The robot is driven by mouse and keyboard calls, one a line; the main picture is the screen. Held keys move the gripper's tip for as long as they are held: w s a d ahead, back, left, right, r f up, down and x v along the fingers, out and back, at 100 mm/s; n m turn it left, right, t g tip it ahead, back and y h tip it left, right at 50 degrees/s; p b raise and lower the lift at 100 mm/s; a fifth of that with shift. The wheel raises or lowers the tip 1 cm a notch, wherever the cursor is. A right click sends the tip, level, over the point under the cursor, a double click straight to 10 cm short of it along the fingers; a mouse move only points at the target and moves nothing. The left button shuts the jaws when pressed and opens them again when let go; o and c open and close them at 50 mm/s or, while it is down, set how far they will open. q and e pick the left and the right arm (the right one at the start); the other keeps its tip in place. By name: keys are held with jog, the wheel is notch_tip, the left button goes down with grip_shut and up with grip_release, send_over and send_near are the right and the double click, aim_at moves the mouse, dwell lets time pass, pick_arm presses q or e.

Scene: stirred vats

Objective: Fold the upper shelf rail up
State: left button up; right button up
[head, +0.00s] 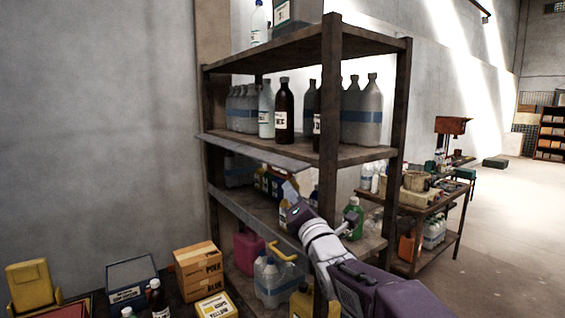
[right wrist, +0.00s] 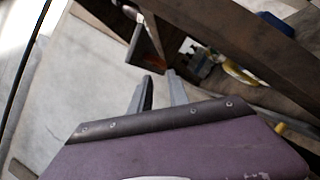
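The upper shelf rail (head: 255,150) is a long pale grey strip along the front left of the rack's upper shelf. It sticks out past the shelf edge and lies nearly flat, below the level of the bottles. My right gripper (head: 290,190) is in front of the rack, just below the right end of this rail; whether it touches the rail I cannot tell. In the right wrist view my right gripper (right wrist: 160,80) has its two grey fingers apart with nothing seen between them. My left gripper is not in view.
Bottles stand on the upper shelf (head: 360,153). A second grey rail (head: 255,215) runs along the lower shelf, with a yellow handle (head: 281,251) below it. Cardboard boxes (head: 198,268) stand at the lower left. A cluttered workbench (head: 430,198) is behind at the right.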

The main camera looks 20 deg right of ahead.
aim_at(281, 174)
jog(key=p+x, duration=0.1)
jog(key=x, duration=0.2)
jog(key=p+x, duration=0.2)
jog(key=x, duration=0.1)
jog(key=p+x, duration=0.1)
jog(key=x, duration=0.2)
jog(key=shift+w+f, duration=0.25)
jog(key=shift+w, duration=0.05)
jog(key=shift+w+a+f, duration=0.1)
jog(key=shift+w, duration=0.05)
grip_shut()
